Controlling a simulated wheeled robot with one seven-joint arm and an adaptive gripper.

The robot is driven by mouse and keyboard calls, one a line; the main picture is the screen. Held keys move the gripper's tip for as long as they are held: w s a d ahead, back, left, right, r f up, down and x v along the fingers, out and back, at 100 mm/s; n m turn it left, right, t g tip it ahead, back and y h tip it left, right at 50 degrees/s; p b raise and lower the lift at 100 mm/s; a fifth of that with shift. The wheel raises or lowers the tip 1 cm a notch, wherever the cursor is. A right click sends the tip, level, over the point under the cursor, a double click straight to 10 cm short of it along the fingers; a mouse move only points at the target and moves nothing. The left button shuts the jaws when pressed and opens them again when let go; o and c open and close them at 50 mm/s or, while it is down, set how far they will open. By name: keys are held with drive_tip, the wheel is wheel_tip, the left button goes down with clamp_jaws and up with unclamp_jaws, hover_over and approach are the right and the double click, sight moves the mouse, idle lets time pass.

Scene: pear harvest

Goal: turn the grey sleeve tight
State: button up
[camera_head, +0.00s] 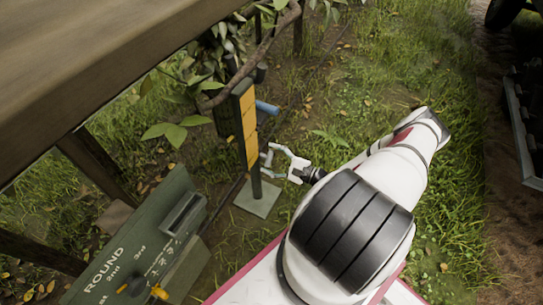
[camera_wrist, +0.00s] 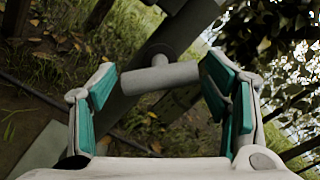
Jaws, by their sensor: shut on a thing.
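The grey sleeve (camera_wrist: 165,76) shows in the wrist view as a grey crosswise cylinder with a short stub toward the post behind it. My gripper (camera_wrist: 160,73) has one finger at each end of this cylinder and is shut on it. In the head view my gripper (camera_head: 276,160) is at the right side of the post (camera_head: 250,138), low down, with the small grey sleeve (camera_head: 266,157) at its fingertips. How tight the sleeve sits cannot be seen.
A blue cylinder (camera_head: 267,107) sticks out of the post above my gripper. The post has a yellow front and a square grey foot (camera_head: 258,197). A branch with leaves (camera_head: 240,75) hangs over it. A green panel (camera_head: 130,250) stands at lower left. Open grass lies right.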

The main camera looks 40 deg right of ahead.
drive_tip(key=n+p, duration=0.2)
drive_tip(key=n, duration=0.2)
drive_tip(key=shift+r, duration=0.1)
drive_tip(key=shift+n+p, duration=0.9)
drive_tip(key=shift+n, duration=0.9)
drive_tip(key=o, duration=1.1)
drive_tip(key=v, duration=1.2)
